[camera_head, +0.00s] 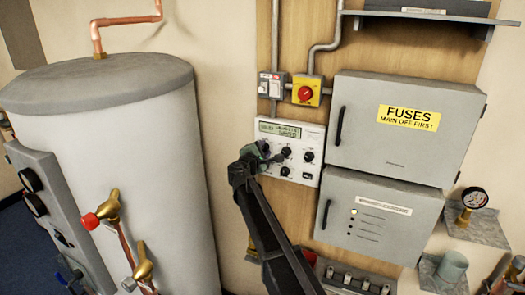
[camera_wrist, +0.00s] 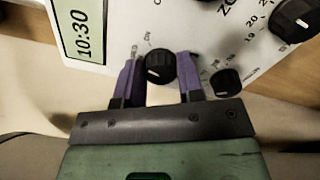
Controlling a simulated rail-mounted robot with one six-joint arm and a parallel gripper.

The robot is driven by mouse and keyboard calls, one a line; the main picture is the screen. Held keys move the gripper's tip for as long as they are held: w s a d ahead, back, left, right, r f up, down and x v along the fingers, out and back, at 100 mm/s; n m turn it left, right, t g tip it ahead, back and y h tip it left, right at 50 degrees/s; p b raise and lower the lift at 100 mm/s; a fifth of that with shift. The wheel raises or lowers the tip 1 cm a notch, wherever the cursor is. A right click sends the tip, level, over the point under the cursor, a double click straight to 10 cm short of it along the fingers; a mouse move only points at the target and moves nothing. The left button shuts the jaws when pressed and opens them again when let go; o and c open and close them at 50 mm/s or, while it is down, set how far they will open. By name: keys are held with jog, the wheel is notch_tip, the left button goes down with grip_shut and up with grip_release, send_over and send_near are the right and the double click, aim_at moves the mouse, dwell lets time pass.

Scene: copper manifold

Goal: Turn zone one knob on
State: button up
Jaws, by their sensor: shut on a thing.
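The white control panel (camera_head: 314,139) hangs on the wooden board, with a lit display and several black knobs. My gripper (camera_head: 266,154) is at the panel's left side and hides part of it. In the wrist view, the purple fingers of my gripper (camera_wrist: 160,76) are on both sides of a black knob (camera_wrist: 158,65), shut on it. "ON" is printed beside this knob. Its small white mark is visible, but I cannot tell its exact setting. The zone label is only partly in view.
A larger dial (camera_wrist: 293,20) and a smaller knob (camera_wrist: 225,82) are close to my fingers. A red rotary switch (camera_head: 306,93) is above the panel. The grey fuse box (camera_head: 370,150) is to the right, the white tank (camera_head: 150,170) to the left.

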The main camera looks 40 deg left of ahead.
jog(key=m, duration=0.5)
jog(key=shift+f+m, duration=0.15)
jog(key=shift+m, duration=0.25)
dwell(0.3)
jog(key=o, duration=0.9)
jog(key=shift+s, duration=0.1)
jog(key=v, duration=1)
jog(key=shift+s, duration=0.3)
jog(key=shift+d, duration=0.15)
